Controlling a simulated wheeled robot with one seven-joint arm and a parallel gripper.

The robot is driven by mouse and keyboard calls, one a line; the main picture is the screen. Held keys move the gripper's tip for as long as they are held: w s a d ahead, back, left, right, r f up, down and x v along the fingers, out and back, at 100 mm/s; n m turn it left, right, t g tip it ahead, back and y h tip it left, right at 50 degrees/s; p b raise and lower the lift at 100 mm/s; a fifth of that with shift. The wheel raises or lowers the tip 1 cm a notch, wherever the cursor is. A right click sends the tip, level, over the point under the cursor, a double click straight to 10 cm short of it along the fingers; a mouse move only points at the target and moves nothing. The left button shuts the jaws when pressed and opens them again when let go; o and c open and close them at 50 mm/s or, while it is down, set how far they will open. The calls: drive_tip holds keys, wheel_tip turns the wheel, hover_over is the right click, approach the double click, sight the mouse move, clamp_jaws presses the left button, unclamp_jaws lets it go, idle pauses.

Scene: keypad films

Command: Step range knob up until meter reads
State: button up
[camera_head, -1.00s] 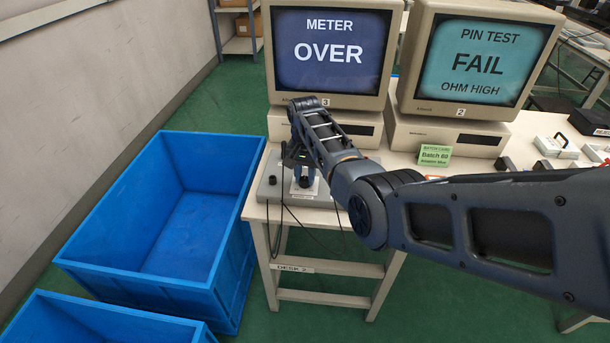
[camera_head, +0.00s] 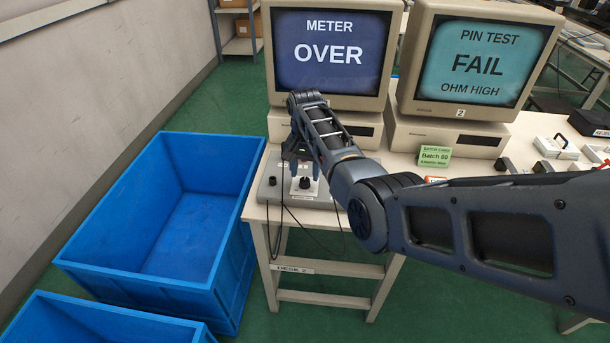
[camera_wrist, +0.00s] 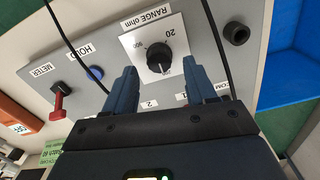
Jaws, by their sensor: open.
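The black range knob (camera_wrist: 159,57) sits on a white plate marked "RANGE ohm" on a grey panel (camera_wrist: 95,35); its white mark points toward my gripper in the wrist view. The knob also shows in the head view (camera_head: 305,184). My gripper (camera_wrist: 160,72) is open, its two blue fingers either side of and just short of the knob, not visibly touching it. In the head view my gripper (camera_head: 296,160) is above the panel. The meter screen (camera_head: 331,50) reads "METER OVER". Some dial figures are too small or hidden to read.
A red lever or plug (camera_wrist: 61,101) near "METER", a blue button (camera_wrist: 96,73) near "HOLD" and a black round post (camera_wrist: 236,33) stand around the knob. Thin black cables cross the panel. A second screen (camera_head: 478,62) reads "PIN TEST FAIL OHM HIGH". A blue bin (camera_head: 190,235) stands left of the desk.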

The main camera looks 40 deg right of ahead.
sight(305, 179)
drive_tip(key=shift+r, duration=2.75)
